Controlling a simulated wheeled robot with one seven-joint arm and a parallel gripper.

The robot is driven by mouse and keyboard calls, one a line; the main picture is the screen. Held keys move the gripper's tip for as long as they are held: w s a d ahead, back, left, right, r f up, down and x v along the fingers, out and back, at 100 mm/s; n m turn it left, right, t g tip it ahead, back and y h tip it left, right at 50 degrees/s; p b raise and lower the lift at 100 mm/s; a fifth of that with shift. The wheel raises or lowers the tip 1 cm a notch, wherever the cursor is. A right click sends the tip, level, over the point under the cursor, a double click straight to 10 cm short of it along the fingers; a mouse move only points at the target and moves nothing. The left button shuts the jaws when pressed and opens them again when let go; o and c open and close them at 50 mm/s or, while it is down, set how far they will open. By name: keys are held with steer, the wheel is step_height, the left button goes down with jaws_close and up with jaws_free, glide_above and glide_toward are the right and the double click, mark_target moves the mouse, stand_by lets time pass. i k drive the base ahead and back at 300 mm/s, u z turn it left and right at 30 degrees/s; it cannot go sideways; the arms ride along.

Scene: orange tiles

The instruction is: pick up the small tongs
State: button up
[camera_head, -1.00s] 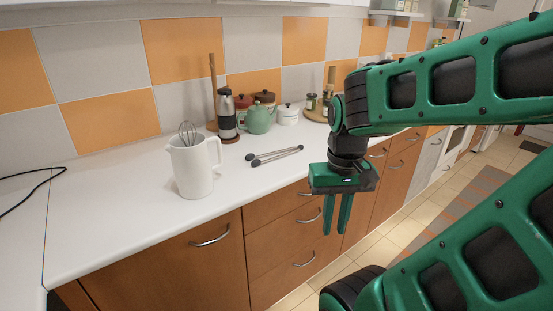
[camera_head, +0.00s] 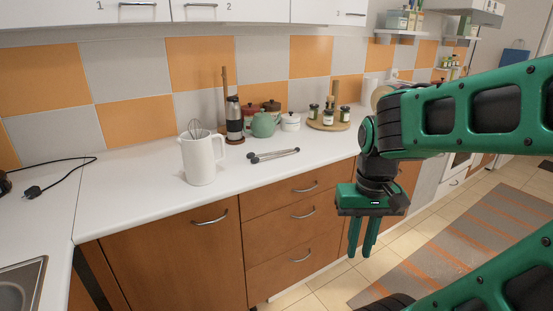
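The small tongs (camera_head: 273,155) lie flat on the white countertop, with dark tips at their left end. They are right of the white pitcher and in front of the teapot. My gripper (camera_head: 370,247) hangs fingers down in front of the drawers, to the right of the tongs and out beyond the counter's front edge. Its two green fingers are a little apart with nothing between them. It is clear of the tongs.
A white pitcher (camera_head: 201,159) with a whisk stands left of the tongs. Behind are a dark flask (camera_head: 234,120), a green teapot (camera_head: 263,125), a white pot (camera_head: 290,122) and a round wooden tray (camera_head: 328,126) with jars. The countertop (camera_head: 130,192) at left is mostly clear.

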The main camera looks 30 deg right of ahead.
mark_target(274, 155)
steer(key=z, duration=0.25)
steer(key=i, duration=1.35)
steer(key=u, duration=0.2)
